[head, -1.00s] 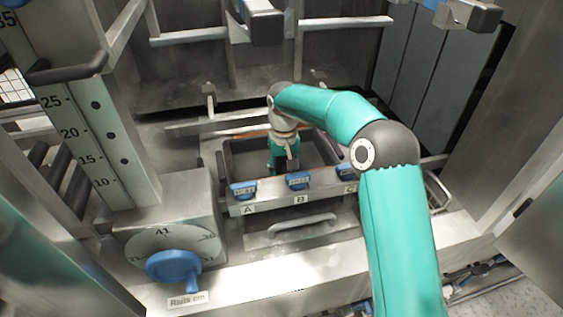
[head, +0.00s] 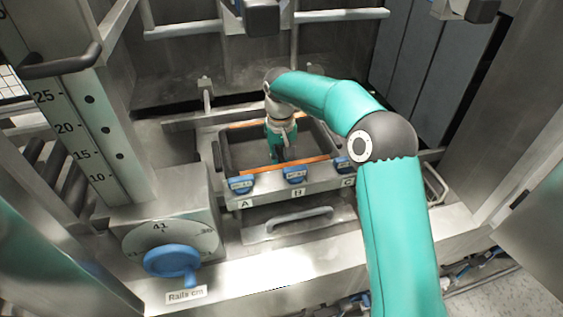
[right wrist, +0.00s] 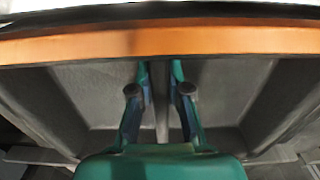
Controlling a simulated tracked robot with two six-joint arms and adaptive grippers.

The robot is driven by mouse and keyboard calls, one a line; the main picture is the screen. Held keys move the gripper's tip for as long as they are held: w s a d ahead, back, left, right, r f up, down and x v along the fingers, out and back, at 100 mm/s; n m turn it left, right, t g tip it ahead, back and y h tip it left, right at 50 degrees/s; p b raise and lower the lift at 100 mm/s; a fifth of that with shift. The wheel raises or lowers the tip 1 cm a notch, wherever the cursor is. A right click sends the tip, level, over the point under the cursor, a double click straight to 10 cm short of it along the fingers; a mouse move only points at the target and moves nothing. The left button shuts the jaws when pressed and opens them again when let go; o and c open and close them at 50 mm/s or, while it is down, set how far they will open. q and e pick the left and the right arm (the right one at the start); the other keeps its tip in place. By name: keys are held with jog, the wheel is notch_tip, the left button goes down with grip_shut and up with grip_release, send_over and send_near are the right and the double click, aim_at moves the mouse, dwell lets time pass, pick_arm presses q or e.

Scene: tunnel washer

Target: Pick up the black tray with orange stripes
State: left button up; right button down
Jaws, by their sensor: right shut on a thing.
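The black tray (head: 238,150) with orange stripes sits behind the steel rail marked A, B and C. Its near stripe (head: 300,166) and part of its far stripe show. My right gripper (head: 281,155) points down into the middle of the tray. In the right wrist view, an orange stripe (right wrist: 90,46) runs across the top, and the two fingers of the right gripper (right wrist: 161,88) are close on either side of a thin upright divider (right wrist: 161,110) in the tray. The fingertips are partly hidden. My left gripper is not in view.
Several blue knobs (head: 295,174) line the rail in front of the tray. Below is a drawer handle (head: 300,220). A dial with a blue knob (head: 172,262) and a scale column (head: 85,140) stand at the left. Steel bars and dark panels (head: 420,80) stand behind.

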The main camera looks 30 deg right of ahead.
notch_tip(320, 180, up, 11)
jog(key=shift+f+p, duration=0.2)
jog(key=shift+p, duration=0.2)
notch_tip(320, 180, up, 8)
jog(key=p, duration=0.3)
